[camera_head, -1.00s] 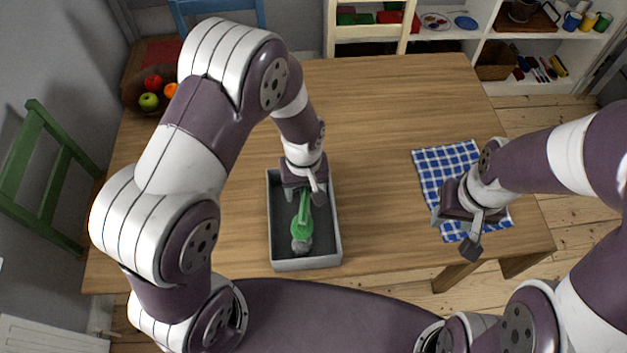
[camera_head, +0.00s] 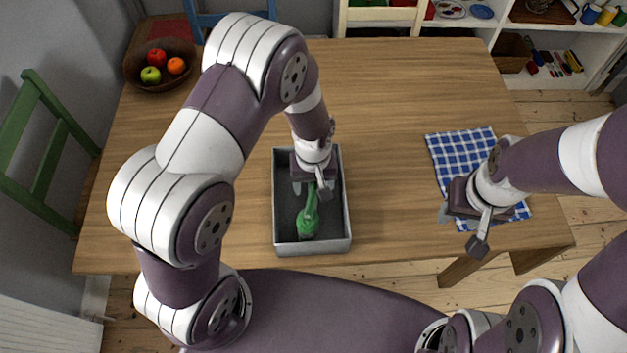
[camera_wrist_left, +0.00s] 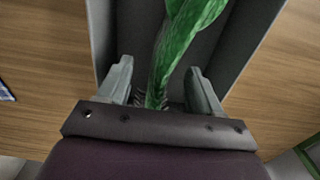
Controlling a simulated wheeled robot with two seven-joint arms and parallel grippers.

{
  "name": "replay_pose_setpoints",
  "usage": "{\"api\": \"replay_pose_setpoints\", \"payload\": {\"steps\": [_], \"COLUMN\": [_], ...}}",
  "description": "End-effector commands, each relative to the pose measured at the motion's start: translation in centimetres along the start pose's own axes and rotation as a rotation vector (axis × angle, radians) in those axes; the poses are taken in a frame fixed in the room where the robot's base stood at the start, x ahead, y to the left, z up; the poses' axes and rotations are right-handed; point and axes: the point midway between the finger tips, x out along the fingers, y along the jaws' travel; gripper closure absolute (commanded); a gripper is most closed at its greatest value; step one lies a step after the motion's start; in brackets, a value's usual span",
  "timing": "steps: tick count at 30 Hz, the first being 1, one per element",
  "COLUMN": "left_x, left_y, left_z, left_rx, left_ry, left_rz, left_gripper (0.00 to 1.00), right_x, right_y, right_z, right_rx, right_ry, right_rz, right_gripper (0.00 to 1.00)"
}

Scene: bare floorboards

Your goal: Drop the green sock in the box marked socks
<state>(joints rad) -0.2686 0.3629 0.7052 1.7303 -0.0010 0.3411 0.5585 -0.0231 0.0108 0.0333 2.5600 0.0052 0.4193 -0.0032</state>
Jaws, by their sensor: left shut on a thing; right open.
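The green sock (camera_head: 308,222) hangs from my left gripper (camera_head: 314,187) over the inside of a grey open box (camera_head: 346,240). My left gripper is shut on one end of the sock. In the left wrist view the sock (camera_wrist_left: 180,45) runs out between the two fingers (camera_wrist_left: 160,90), with the dark box interior behind it. I cannot tell whether the sock touches the box floor. No marking on the box is legible. My right gripper (camera_head: 462,230) is open and empty, over the near edge of a blue checked cloth.
The blue checked cloth (camera_head: 460,155) lies on the right of the wooden table (camera_head: 400,95). A brown fruit bowl (camera_head: 140,80) stands at the far left. The table between box and cloth is clear. A green chair (camera_head: 45,130) stands at the left, shelves behind at the right.

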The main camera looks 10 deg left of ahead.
Motion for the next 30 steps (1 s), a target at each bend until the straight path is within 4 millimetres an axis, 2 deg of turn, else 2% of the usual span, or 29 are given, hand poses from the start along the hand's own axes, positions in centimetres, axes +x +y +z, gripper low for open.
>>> {"api": "replay_pose_setpoints", "payload": {"steps": [9, 10, 12, 13, 23, 26, 30], "left_x": [-0.1, -0.1, -0.1, -0.1, -0.6, -2.5, -6.5], "left_y": [0.0, 0.0, 0.0, 0.0, 0.0, 0.0, 0.1], "left_z": [0.0, 0.0, 0.0, 0.0, 0.0, -0.1, -0.1], "left_rx": [0.0, 0.0, 0.0, 0.0, 0.0, 0.0, 0.0], "left_ry": [0.0, 0.0, 0.0, 0.0, 0.001, 0.003, 0.005], "left_rz": [0.0, 0.0, 0.0, 0.0, 0.0, 0.002, 0.003], "left_gripper": [0.64, 0.32, 0.09, 0.05, 0.05, 0.05, 0.05], "right_x": [-0.1, -0.1, -0.1, -0.1, -0.1, 0.0, 0.1], "right_y": [0.0, 0.0, 0.0, 0.0, 0.0, 0.0, 0.0], "right_z": [0.0, 0.0, 0.0, 0.0, 0.0, 0.0, 0.0], "right_rx": [0.0, 0.0, 0.0, 0.0, 0.0, 0.0, 0.0], "right_ry": [0.0, 0.0, 0.0, 0.0, 0.0, 0.0, 0.0], "right_rz": [0.0, 0.0, 0.0, 0.0, 0.0, 0.0, 0.0], "right_gripper": [0.53, 0.53, 0.53, 0.53, 0.53, 0.53, 0.53]}}
